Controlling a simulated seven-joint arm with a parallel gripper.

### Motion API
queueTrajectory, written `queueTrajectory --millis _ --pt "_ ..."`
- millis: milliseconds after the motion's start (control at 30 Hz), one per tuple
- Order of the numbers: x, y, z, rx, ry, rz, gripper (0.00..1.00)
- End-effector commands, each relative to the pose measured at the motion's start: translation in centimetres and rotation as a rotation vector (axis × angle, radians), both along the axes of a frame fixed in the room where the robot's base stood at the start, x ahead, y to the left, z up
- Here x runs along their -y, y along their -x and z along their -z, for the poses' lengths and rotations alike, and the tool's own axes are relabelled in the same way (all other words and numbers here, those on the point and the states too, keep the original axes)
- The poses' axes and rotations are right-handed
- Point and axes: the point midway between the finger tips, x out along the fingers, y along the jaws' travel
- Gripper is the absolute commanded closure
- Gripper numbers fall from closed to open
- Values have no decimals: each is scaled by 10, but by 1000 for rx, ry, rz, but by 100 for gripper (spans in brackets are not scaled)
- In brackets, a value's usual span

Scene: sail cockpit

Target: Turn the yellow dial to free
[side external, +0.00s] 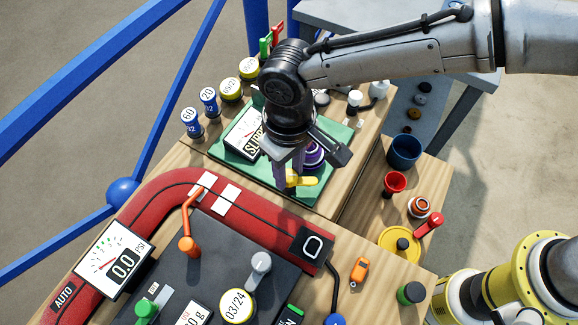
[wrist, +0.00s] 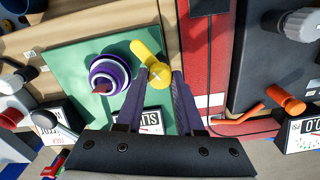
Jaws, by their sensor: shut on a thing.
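The yellow dial (side external: 302,181) sits on the green panel (side external: 232,167), near the edge beside the red band. In the wrist view the dial (wrist: 148,52) shows a round hub and a handle pointing up and to the left. My gripper (wrist: 158,78) is over the dial, with its two purple fingers shut on the hub from either side. In the side view my gripper (side external: 291,172) hides part of the dial and panel. A white gauge card (wrist: 151,120) on the panel is partly covered by the fingers; I cannot read a "free" mark.
A purple-and-white ringed knob (wrist: 110,76) stands close beside the dial. Blue and yellow knobs (side external: 209,101) stand behind the panel. A blue cup (side external: 404,151) and red cup (side external: 394,184) are at right.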

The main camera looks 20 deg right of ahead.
Motion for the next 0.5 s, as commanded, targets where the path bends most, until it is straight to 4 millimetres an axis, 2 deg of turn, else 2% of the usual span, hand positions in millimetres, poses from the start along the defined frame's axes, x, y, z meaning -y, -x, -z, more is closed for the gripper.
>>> queueTrajectory --millis 400,433,500 --pt "-1 -1 -2 3 -4 8 100" --pt "-1 -1 -2 3 -4 8 58" --pt "-1 -1 -2 3 -4 8 45"
